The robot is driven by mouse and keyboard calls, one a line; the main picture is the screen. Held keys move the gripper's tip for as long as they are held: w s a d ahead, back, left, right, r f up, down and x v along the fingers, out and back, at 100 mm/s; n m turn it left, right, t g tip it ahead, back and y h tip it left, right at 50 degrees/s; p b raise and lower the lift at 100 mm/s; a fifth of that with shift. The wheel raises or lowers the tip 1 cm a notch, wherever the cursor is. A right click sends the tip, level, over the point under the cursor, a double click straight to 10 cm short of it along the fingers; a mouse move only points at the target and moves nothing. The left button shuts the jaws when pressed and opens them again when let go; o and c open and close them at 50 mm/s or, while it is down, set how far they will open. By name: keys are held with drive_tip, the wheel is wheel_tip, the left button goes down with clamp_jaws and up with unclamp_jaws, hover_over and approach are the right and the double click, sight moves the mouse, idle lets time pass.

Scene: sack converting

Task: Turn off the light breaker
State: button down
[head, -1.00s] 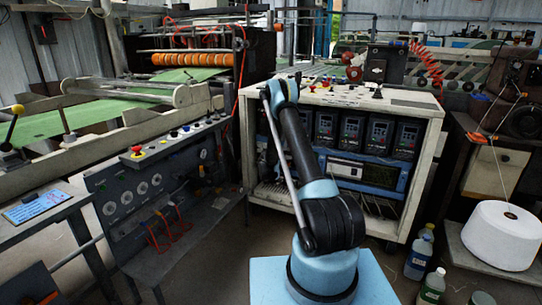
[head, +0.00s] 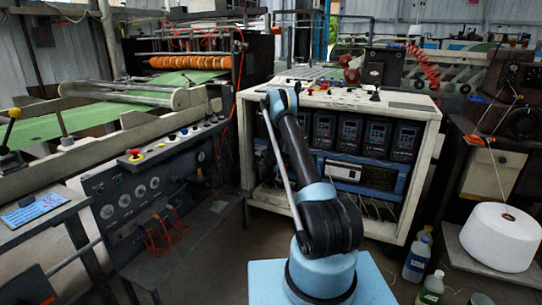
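I cannot pick out a light breaker for certain in the head view. A small dark box (head: 41,31) hangs on the corrugated wall at the upper left, too small to read. A white cabinet (head: 437,135) with several dark drive units (head: 349,133) stands ahead, with knobs and buttons on its top. A grey console (head: 118,192) with dials and coloured buttons stands to the left. My arm rises from the light blue base and bends away toward the cabinet; its far end is hidden behind the arm, so my gripper does not show.
A white thread cone (head: 500,237) sits on a low stand at the right. Bottles (head: 417,260) stand on the floor beside it. A desk with a blue sheet (head: 33,210) is at the left. Some floor shows between the console and cabinet.

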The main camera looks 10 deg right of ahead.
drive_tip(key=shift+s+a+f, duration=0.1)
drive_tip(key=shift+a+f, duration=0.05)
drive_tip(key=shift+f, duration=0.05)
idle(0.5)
